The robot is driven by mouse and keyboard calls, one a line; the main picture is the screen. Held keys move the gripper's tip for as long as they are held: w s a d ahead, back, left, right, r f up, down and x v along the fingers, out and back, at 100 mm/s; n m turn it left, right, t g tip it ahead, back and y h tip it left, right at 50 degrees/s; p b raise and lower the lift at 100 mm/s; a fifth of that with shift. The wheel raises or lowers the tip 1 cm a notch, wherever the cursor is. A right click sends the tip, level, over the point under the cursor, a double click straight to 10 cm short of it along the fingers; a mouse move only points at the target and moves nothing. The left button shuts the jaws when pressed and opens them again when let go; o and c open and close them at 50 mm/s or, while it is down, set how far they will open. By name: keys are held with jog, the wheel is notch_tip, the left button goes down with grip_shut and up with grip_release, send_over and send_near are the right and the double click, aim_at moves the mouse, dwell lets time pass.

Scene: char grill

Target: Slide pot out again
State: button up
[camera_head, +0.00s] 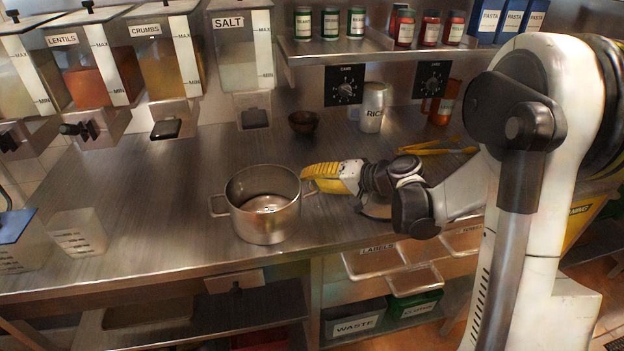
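A steel pot (263,212) with two side handles stands upright on the metal counter (150,215), near its front edge. Its inside looks mostly empty, with something small and pale at the bottom. My gripper (308,178), with yellow fingers, is at the pot's right side, by the right handle and rim. The fingertips overlap the handle in this view, so I cannot tell whether they are closed on it.
Dispensers for lentils, crumbs and salt (240,50) hang above the counter's back left. A small dark bowl (303,122), a rice jar (373,108) and yellow tongs (437,147) are behind.

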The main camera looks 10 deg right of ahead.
jog(key=shift+o, duration=0.5)
jog(key=shift+s+d+r, duration=0.15)
jog(key=shift+d, duration=0.05)
jog(key=v, duration=1.1)
jog(key=shift+d, duration=0.2)
jog(key=shift+s+r, duration=0.1)
jog(key=shift+s, duration=0.05)
jog(key=s+a+n+g+h, duration=0.1)
jog(key=s+a+g+h, duration=0.25)
jog(key=s+a, duration=0.5)
jog(key=s+d+n+h, duration=0.1)
jog(key=s+h, duration=0.2)
jog(key=s, duration=0.2)
jog(key=s+d+n+t+h, duration=0.1)
jog(key=s+d+h, duration=0.1)
jog(key=s, duration=0.4)
jog(key=shift+s+d+f+n+h, duration=0.15)
jog(key=shift+d+f+n+h, duration=0.2)
jog(key=shift+h, duration=0.2)
